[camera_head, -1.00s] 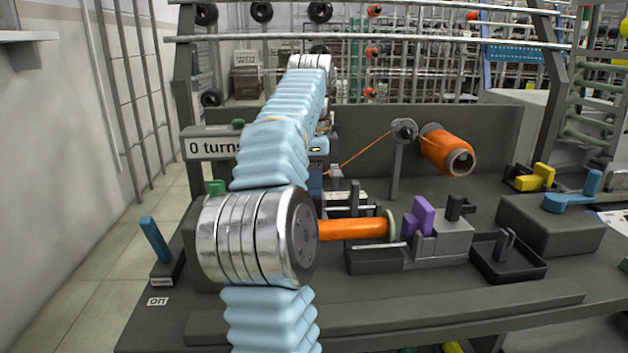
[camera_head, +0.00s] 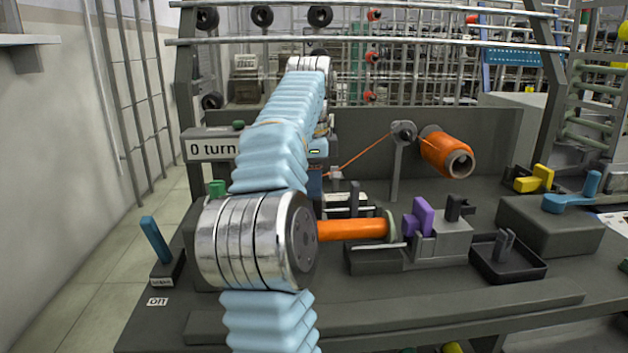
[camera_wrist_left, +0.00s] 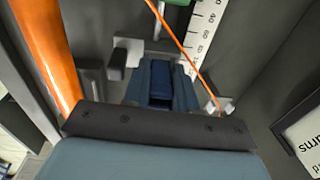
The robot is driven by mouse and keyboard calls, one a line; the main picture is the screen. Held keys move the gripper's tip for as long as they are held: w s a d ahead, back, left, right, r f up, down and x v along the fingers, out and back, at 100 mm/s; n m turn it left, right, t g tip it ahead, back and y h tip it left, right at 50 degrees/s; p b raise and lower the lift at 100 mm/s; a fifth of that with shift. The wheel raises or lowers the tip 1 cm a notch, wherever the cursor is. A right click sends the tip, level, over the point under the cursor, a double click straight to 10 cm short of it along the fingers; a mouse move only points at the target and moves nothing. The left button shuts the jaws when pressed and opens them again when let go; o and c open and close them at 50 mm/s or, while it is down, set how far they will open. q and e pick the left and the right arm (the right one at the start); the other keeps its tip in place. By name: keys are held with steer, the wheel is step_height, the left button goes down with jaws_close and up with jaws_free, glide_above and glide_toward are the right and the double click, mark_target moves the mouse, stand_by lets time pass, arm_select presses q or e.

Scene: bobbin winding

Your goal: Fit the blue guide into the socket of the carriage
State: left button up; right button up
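My left gripper (camera_head: 315,184) is mostly hidden behind my blue-sleeved arm in the head view, in front of the grey back panel. In the left wrist view its two slate-blue fingers (camera_wrist_left: 162,75) stand on either side of a darker blue piece, which I take to be the blue guide (camera_wrist_left: 161,88). The fingers look closed on it. A light grey part (camera_wrist_left: 128,48), seemingly of the carriage, lies just beyond the fingertips. The socket is hidden, so I cannot tell how deep the guide sits. My right gripper is not in view.
An orange thread runs from the orange spool (camera_head: 446,151) past the fingers. An orange rod (camera_head: 350,229) lies in front, beside a purple clamp (camera_head: 423,216). A white scale (camera_wrist_left: 203,30) is behind the fingers. A dark tray (camera_head: 508,262) stands at right.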

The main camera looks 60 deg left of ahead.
arm_select(q)
steer(key=o, duration=0.4)
steer(key=shift+g+h, duration=0.5)
steer(key=shift+h, duration=0.1)
step_height(320, 180, down, 5)
steer(key=shift+w+d+r, duration=0.1)
steer(key=shift+d+r, duration=0.05)
steer(key=shift+r, duration=0.05)
steer(key=shift+o, duration=0.4)
steer(key=shift+t+y, duration=0.5)
steer(key=shift+y, duration=0.1)
steer(key=r+p, duration=0.1)
steer(key=r, duration=0.3)
steer(key=r+p, duration=0.1)
steer(key=r, duration=0.3)
steer(key=r+p, duration=0.2)
steer(key=r, duration=0.2)
steer(key=shift+s+d, duration=0.15)
steer(key=shift+s, duration=0.2)
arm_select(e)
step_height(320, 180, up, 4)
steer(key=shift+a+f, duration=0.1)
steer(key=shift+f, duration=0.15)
